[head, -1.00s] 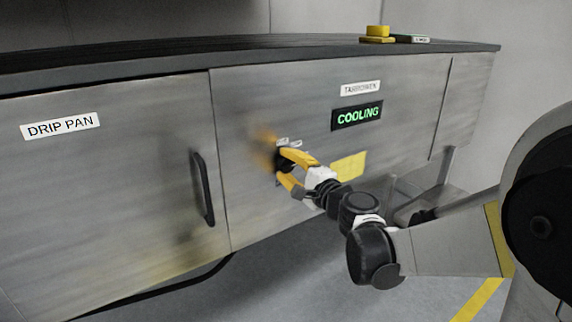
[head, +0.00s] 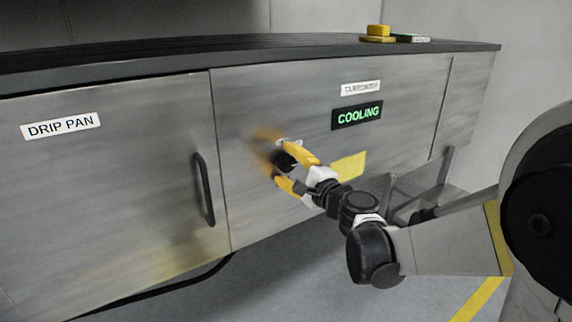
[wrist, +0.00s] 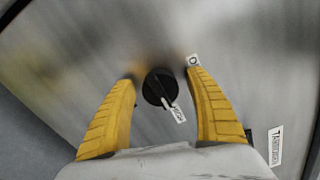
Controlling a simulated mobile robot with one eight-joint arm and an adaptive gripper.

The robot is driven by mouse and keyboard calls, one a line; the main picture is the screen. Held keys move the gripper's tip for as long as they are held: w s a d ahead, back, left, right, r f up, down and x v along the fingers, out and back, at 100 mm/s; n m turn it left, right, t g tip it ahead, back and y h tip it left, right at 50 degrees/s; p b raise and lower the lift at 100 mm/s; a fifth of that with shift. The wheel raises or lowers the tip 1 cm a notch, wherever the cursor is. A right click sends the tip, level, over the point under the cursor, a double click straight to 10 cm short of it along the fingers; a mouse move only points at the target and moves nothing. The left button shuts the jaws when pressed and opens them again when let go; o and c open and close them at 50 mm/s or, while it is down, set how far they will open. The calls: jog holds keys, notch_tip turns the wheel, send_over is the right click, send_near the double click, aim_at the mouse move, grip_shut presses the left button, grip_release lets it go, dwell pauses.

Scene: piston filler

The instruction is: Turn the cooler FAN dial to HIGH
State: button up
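The black round dial (wrist: 158,87) with a light pointer line sits on the steel front panel; it also shows between the fingers in the head view (head: 283,160). Its pointer is turned toward a small white label (wrist: 178,114) at its lower right, whose lettering is too small to read surely. Another small label (wrist: 193,60) marked like "O" is at its upper right. My gripper (wrist: 162,76) is open, its two yellow fingers spread on either side of the dial with gaps showing. In the head view my gripper (head: 279,162) is at the panel.
A green-lit COOLING display (head: 357,115) and a yellow plate (head: 348,167) are right of the dial. The DRIP PAN door has a black handle (head: 203,189) to the left. A yellow button box (head: 378,33) stands on the top.

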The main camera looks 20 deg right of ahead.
jog(key=v, duration=1.2)
jog(key=s+a+f+n+g, duration=0.7)
jog(key=s+a+f+n, duration=0.1)
jog(key=a+n, duration=0.15)
jog(key=s+d+f+n+g+h, duration=0.1)
jog(key=s+d+f+n+h, duration=0.1)
jog(key=s+d+n, duration=0.1)
jog(key=s+d+f+n+g+h, duration=0.2)
jog(key=s+d+n+h, duration=0.1)
jog(key=s+n, duration=0.2)
jog(key=shift+s+f+h, duration=0.25)
jog(key=shift+s+h, duration=0.05)
jog(key=shift+s, duration=0.95)
